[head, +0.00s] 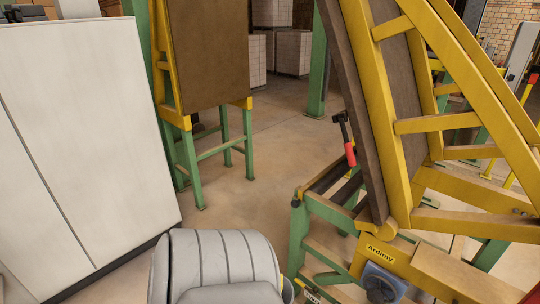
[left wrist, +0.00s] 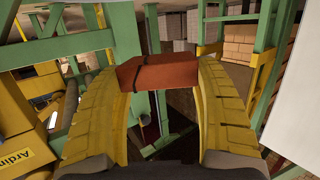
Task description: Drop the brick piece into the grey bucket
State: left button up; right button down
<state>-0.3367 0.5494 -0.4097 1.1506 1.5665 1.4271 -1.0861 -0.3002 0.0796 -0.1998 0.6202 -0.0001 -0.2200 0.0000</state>
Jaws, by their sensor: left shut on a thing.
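The brick piece (left wrist: 158,72), a reddish-brown block, is in the left wrist view, between the two ribbed yellow fingers of my left gripper (left wrist: 158,75). The fingers press on its left and right ends and hold it off the floor. I cannot make out a grey bucket in either view. Neither gripper shows in the head view, and my right gripper is in no view.
A large white panel (head: 85,140) stands at the left. A yellow and green machine frame (head: 400,125) fills the right, with a red-handled tool (head: 347,140) beside it. A brown board on a green-legged stand (head: 215,150) is behind. Bare floor (head: 265,175) lies between them.

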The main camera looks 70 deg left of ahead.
pick_arm(q)
jog(key=shift+f, duration=1.25)
jog(key=o, duration=1.4)
jog(key=v, duration=1.2)
